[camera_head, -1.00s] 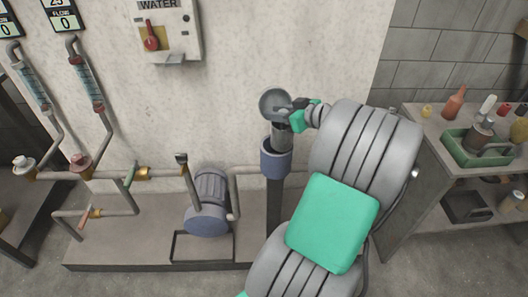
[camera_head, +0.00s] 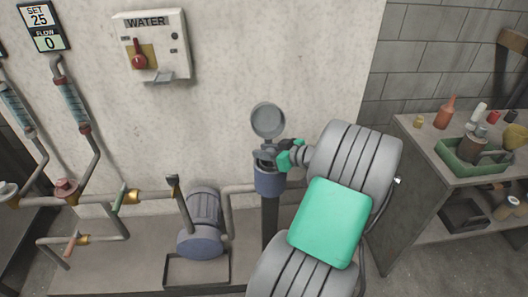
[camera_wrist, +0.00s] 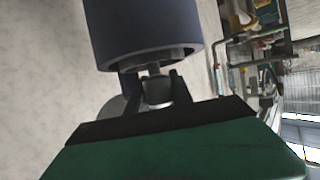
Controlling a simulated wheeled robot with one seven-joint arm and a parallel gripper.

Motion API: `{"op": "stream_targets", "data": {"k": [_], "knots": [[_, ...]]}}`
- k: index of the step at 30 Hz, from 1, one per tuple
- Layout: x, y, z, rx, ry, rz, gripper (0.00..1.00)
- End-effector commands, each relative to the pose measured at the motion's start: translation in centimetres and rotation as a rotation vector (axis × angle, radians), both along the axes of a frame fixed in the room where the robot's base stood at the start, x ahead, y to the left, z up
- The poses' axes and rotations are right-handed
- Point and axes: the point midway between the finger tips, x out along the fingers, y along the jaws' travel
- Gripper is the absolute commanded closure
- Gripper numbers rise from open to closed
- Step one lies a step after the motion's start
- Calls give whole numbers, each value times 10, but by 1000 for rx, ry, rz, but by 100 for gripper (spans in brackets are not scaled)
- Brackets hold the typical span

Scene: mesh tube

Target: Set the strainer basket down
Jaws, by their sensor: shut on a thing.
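The blue strainer housing (camera_head: 269,181) stands on a dark post, with its round grey lid (camera_head: 267,120) swung open behind it. My gripper (camera_head: 277,157) is just above the housing's mouth, reaching in from the right. In the wrist view, the fingers (camera_wrist: 155,88) are shut on the light grey top part of the strainer basket (camera_wrist: 157,90). The housing (camera_wrist: 145,30) shows there too, with its rim close to the fingertips. The basket's mesh body is not visible; it appears to be down inside the housing. How deep it sits cannot be told.
A pump (camera_head: 201,222) and pipes with valves stand left of the housing. A water switch box (camera_head: 151,45) hangs on the wall above. At the right, a workbench (camera_head: 425,135) holds a green tray (camera_head: 446,160) and bottles.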

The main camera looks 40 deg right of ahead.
Motion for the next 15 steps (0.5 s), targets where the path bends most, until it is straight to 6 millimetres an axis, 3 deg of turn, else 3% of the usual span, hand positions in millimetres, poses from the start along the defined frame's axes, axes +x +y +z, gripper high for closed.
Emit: {"op": "stream_targets", "data": {"k": [2,3,11,15], "knots": [[0,0,-4,-1,-1,0,100],[0,0,-4,0,0,0,72],[0,0,-3,0,0,1,51],[0,0,-3,0,0,1,51]]}}
